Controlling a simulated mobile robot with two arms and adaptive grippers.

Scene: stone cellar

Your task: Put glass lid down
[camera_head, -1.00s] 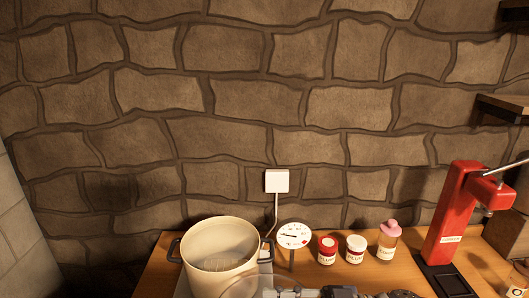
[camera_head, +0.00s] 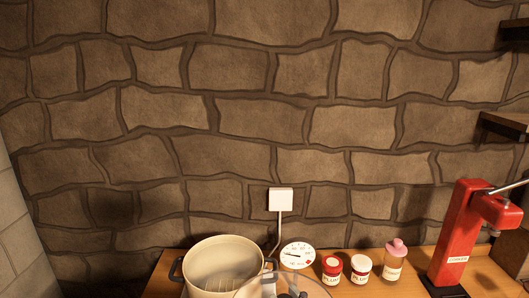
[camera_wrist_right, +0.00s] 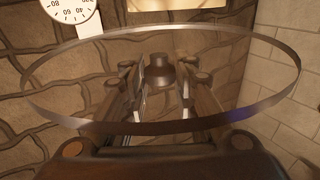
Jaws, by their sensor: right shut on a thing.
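The round glass lid (camera_head: 250,288) is clear with a thin metal rim. It shows at the bottom edge of the head view, just in front of and right of the cream pot, and fills much of the right wrist view. My right gripper (camera_wrist_right: 158,82) is shut on the lid's dark knob (camera_wrist_right: 160,68). The lid appears held up; whether it touches anything below cannot be told. The cream pot (camera_head: 203,284) stands open at the table's left, with dark side handles. My left gripper is not in view.
A round dial (camera_head: 297,256) stands right of the pot. Two red-and-white jars (camera_head: 331,268) (camera_head: 361,270) and a pink-capped bottle (camera_head: 393,262) stand further right on the wooden table (camera_head: 413,286). A red press (camera_head: 458,240) stands at the right. A stone wall closes the back.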

